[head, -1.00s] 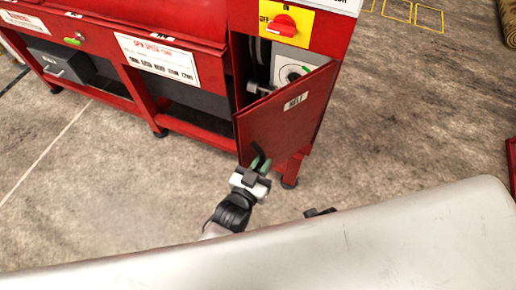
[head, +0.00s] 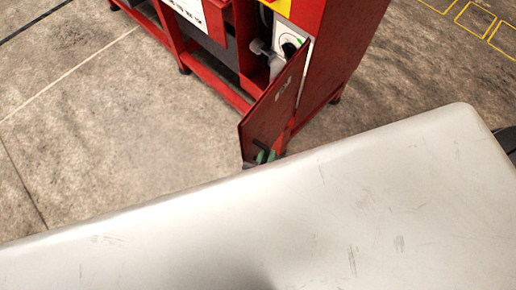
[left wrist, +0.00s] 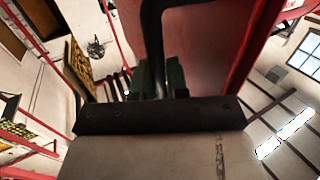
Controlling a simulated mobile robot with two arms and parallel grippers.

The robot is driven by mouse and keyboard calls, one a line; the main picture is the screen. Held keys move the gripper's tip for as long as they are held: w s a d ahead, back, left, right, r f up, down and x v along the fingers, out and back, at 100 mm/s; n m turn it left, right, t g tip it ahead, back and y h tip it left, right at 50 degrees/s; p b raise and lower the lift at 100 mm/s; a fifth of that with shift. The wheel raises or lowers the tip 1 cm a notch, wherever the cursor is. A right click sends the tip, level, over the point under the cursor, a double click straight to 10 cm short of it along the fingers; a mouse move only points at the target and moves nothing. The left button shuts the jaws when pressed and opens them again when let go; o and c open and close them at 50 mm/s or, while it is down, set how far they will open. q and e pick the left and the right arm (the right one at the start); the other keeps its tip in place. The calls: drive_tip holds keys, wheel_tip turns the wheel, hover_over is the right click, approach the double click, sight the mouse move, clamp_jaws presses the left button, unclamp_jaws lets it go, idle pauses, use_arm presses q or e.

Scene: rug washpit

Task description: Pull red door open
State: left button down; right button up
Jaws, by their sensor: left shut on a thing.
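The red door (head: 272,112) stands ajar on the red machine, swung out towards me with its free edge at the left. It also shows in the left wrist view (left wrist: 215,50). A black handle (left wrist: 152,40) is on its face. My left gripper (head: 264,156) is at the door's lower part, its green fingers (left wrist: 174,76) shut around the handle. The rest of that gripper is hidden behind a pale surface in the head view. My right gripper is not in view.
The red machine (head: 340,45) stands behind the door, with a white dial panel (head: 289,46) in its opening. A large pale surface (head: 330,215) fills the foreground. Bare concrete floor (head: 100,130) lies to the left of the door.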

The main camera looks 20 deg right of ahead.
use_arm(q)
drive_tip(key=shift+s+d+r, duration=0.15)
drive_tip(key=shift+s+d, duration=0.25)
drive_tip(key=shift+d, duration=0.25)
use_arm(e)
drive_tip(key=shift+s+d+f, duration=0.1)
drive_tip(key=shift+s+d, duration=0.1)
use_arm(q)
drive_tip(key=c, duration=1.1)
unclamp_jaws()
drive_tip(key=shift+c, duration=0.2)
drive_tip(key=shift+s, duration=0.1)
drive_tip(key=p+v, duration=0.1)
drive_tip(key=v, duration=0.9)
drive_tip(key=shift+s+a, duration=0.25)
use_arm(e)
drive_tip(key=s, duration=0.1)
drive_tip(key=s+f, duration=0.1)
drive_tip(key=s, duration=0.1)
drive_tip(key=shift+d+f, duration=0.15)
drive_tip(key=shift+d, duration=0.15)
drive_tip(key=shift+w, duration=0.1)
